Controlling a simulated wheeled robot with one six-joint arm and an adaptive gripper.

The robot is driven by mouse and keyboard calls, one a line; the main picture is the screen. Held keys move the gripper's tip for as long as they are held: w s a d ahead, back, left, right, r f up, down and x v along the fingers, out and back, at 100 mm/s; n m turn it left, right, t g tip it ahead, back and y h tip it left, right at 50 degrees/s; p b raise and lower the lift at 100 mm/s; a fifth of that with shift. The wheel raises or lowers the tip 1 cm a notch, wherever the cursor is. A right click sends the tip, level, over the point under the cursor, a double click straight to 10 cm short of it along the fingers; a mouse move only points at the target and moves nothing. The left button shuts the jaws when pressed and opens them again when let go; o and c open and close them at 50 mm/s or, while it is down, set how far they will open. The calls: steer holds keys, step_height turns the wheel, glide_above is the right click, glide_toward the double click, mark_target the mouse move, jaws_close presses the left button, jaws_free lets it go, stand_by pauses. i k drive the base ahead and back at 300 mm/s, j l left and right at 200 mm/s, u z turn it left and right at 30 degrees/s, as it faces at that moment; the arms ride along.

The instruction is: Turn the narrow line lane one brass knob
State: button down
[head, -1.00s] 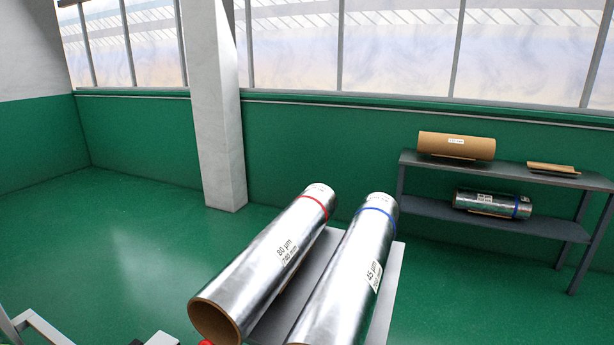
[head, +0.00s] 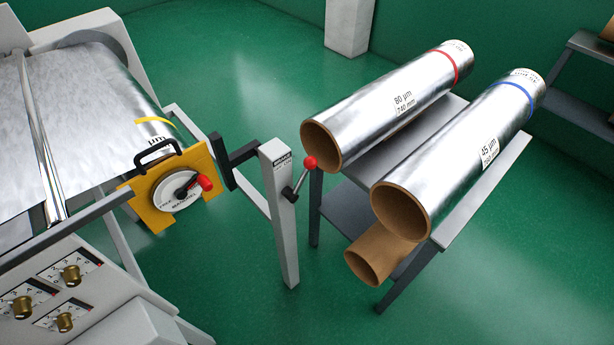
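Several brass knobs sit on scaled white plates on the sloped grey panel (head: 110,285) at the lower left of the head view. One brass knob (head: 71,275) is higher and to the right, one brass knob (head: 22,307) is at the left, and one brass knob (head: 66,322) is lowest. The plate markings are too small to read, so I cannot tell which knob is the narrow line lane one. The panel runs out of the picture at the left and bottom. My gripper is not in view.
A yellow plate with a red-handled dial (head: 178,200) is beside the foil web (head: 70,120). A grey post (head: 280,215) with a red-ball lever stands right of it. Foil rolls (head: 390,105) lie on a grey rack (head: 470,190). Green floor lies between.

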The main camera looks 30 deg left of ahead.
mark_target(21, 306)
steer(key=u, duration=2.6)
